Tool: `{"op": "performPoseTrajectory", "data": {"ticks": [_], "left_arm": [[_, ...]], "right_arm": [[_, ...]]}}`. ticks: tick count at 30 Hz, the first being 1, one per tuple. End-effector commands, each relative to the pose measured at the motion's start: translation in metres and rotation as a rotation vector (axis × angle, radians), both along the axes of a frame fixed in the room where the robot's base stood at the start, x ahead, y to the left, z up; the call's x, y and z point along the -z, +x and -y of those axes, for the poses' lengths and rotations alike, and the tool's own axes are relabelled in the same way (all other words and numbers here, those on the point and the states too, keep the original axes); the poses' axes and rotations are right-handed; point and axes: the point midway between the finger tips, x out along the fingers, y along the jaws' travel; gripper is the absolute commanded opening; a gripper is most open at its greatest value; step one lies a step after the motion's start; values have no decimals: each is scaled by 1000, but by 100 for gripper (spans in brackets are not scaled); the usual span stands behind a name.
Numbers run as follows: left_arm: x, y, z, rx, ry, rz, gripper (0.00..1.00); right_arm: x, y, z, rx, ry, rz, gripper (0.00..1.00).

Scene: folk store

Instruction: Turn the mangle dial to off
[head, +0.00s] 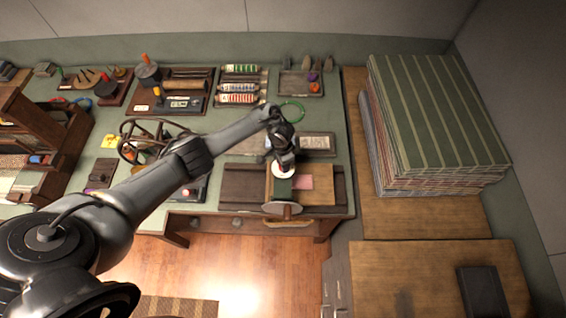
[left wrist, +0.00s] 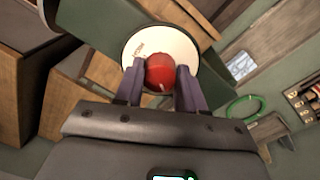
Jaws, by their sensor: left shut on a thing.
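The mangle dial (head: 283,174) is a white disc on the wooden mangle (head: 318,198) at the bench's front right. In the left wrist view, the white dial face (left wrist: 186,48) carries small dark print on its left side. A round red knob (left wrist: 159,70) sits in front of it, with a small pale mark near its lower edge. My left gripper (head: 284,161) reaches down over the dial. Its two purple fingers are shut on the red knob, one on each side. The gripper hides the knob in the head view. My right gripper is not in view.
A green ring (head: 292,110) lies behind the gripper. Racks of tools and tubes (head: 238,87) fill the bench's back. A tall stack of striped cloth (head: 435,115) stands to the right.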

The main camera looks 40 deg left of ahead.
Motion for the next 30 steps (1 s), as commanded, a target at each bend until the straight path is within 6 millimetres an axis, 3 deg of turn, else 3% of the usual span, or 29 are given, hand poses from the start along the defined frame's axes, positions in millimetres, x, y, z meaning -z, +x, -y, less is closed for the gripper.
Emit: {"op": "performPoseTrajectory", "data": {"ticks": [15,30], "left_arm": [[-1,-1,2,-397,-3,-1,9],[-2,0,2,-511,-3,-1,9]], "right_arm": [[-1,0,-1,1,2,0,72],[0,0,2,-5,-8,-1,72]]}}
